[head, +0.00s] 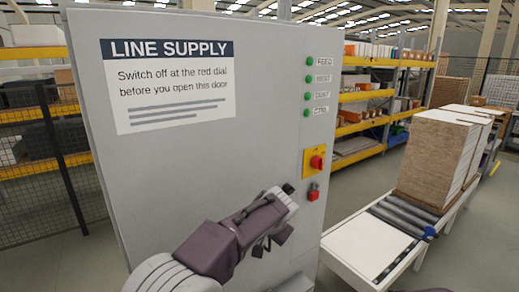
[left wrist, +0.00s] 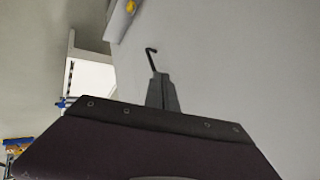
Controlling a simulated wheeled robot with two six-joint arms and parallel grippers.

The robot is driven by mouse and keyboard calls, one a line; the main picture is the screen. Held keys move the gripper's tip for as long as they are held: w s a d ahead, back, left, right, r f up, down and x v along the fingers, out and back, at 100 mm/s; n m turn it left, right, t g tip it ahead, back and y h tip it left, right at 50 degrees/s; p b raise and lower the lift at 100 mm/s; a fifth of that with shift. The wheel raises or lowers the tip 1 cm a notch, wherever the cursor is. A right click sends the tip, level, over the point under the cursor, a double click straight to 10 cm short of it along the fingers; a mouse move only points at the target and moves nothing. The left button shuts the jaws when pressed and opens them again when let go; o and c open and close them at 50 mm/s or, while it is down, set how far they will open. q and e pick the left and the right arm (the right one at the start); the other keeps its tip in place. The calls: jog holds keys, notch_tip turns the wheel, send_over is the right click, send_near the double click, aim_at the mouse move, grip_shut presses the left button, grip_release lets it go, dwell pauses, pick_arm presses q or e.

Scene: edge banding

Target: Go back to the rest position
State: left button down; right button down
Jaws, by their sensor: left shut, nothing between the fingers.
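My left gripper (head: 287,190) reaches in from the bottom of the head view, in front of the grey cabinet (head: 215,60). It is shut and holds nothing. In the left wrist view its closed fingers (left wrist: 161,92) point at a plain grey surface, with a thin dark hooked shape (left wrist: 151,58) just beyond them; I cannot tell what that shape is. To the right of the gripper are a red dial (head: 316,161) on a yellow plate and a small red item (head: 313,192) below it. The gripper appears apart from both. My right gripper is not in view.
The cabinet bears a LINE SUPPLY sign (head: 165,85) and a column of green lights (head: 308,78). A roller conveyor (head: 375,245) with stacked boards (head: 437,155) stands at the right. Shelving (head: 365,97) and a mesh fence (head: 50,165) stand behind.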

pick_arm(q)
jog(key=s+a+f+n+g, duration=0.1)
jog(key=s+a+f+n, duration=0.2)
jog(key=a, duration=0.4)
jog(key=s+a+f+g+b, duration=0.1)
jog(key=s+a+f+g, duration=0.15)
jog(key=s+a, duration=0.35)
jog(key=s+a+f+n+g, duration=0.1)
jog(key=s+a+f+n, duration=0.2)
jog(key=a, duration=0.4)
jog(key=s+f+g, duration=0.1)
jog(key=s+f, duration=0.4)
jog(key=s, duration=0.3)
jog(key=s+f+n+g+h, duration=0.1)
jog(key=s+f, duration=0.4)
jog(key=s, duration=0.4)
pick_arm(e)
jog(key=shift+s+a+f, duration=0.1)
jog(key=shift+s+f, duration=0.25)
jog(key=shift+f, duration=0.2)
pick_arm(q)
jog(key=shift+d, duration=0.15)
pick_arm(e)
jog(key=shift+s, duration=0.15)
